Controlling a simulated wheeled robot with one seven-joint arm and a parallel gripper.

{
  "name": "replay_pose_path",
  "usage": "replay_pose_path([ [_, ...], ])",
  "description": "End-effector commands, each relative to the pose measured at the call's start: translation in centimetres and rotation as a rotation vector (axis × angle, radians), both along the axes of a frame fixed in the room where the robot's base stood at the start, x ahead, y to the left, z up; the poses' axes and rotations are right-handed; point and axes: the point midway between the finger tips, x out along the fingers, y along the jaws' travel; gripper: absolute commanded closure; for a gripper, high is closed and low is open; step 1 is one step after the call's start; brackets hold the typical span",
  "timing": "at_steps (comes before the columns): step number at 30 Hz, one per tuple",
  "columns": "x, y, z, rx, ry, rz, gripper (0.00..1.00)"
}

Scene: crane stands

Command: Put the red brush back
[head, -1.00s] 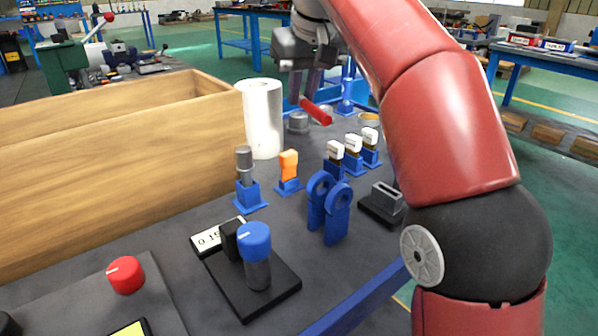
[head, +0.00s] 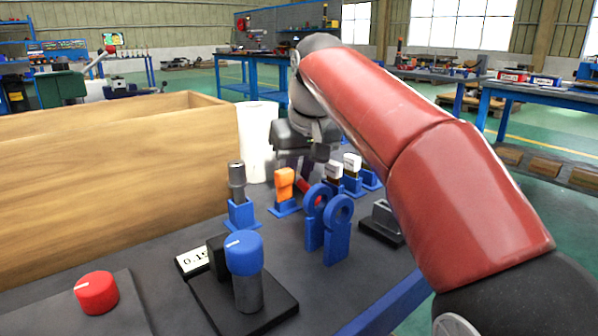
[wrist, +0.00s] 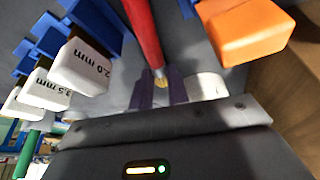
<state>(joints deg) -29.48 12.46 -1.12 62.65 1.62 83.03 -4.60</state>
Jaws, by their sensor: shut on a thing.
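The red brush (head: 309,190) is in my gripper (head: 300,170), low over the bench, behind a blue stand with two ring-topped posts (head: 328,225). The rings partly hide the brush in the head view, and I cannot tell whether it touches them. In the wrist view the red handle (wrist: 145,32) runs up and away from between the fingers of my gripper (wrist: 160,90), with a brass-coloured end at the jaws. The gripper is shut on it.
An orange-topped tool (head: 284,184) in a blue holder stands left of the brush. White-topped gauges, one marked 2.0 mm (wrist: 82,66), stand right. A white roll (head: 258,140) and wooden box (head: 110,180) are left. A blue-knobbed device (head: 245,255) is in front.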

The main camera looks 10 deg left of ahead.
Motion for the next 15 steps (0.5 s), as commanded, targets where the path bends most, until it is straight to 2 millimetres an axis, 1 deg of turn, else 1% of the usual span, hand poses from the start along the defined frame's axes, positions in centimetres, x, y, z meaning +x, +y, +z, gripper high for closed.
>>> replay_pose_path([
  [3,0.0,0.0,-0.33,0.0,0.0,0.0,1.0],
  [4,0.0,0.0,-0.33,0.0,0.0,0.0,0.82],
  [9,0.01,0.0,-0.26,0.0,0.0,0.0,0.62],
  [15,0.01,0.0,-0.26,0.0,0.0,0.0,0.62],
])
